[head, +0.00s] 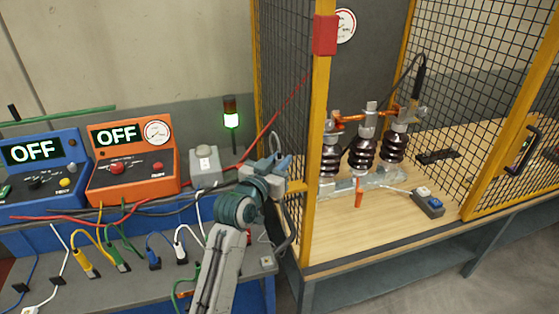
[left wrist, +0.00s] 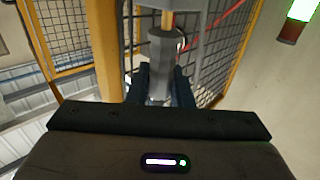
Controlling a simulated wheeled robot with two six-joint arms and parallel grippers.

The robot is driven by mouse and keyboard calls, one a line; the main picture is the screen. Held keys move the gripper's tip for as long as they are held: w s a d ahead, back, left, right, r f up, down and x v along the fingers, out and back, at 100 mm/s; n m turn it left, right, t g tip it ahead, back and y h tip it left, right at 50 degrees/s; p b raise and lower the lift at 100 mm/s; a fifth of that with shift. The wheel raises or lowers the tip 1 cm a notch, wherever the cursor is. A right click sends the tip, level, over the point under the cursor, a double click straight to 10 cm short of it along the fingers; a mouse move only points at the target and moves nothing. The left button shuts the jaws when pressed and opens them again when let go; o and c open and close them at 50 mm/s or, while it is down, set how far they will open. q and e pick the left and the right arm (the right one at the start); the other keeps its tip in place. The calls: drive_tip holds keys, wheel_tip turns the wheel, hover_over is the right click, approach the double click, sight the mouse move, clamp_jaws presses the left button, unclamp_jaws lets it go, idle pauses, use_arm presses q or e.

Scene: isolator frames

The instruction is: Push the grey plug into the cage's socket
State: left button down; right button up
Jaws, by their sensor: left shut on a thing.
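My left gripper (head: 282,168) is beside the near post of the yellow-framed cage (head: 320,120), at its left side. In the left wrist view, the two dark fingers of the gripper (left wrist: 160,88) are shut on the grey plug (left wrist: 165,48), which points away from the wrist. A yellow part shows just beyond the plug's far end. I cannot tell whether the plug touches it or sits in a socket. In the head view the plug is mostly hidden by the gripper, and I cannot make out the socket clearly. My right gripper is not in view.
An orange box (head: 134,160) and a blue box (head: 45,172), both reading OFF, stand on the left bench. Yellow, green, blue and white plugs lie in front. Brown insulators (head: 362,155) stand inside the cage. A red cable (head: 262,132) runs up to the cage.

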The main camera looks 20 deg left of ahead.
use_arm(q)
drive_tip(key=shift+f+b, duration=0.4)
drive_tip(key=shift+f, duration=0.35)
drive_tip(key=c, duration=1.2)
unclamp_jaws()
drive_tip(key=shift+s, duration=0.25)
drive_tip(key=s+a+b, duration=0.2)
drive_tip(key=s+b, duration=0.2)
drive_tip(key=s, duration=0.6)
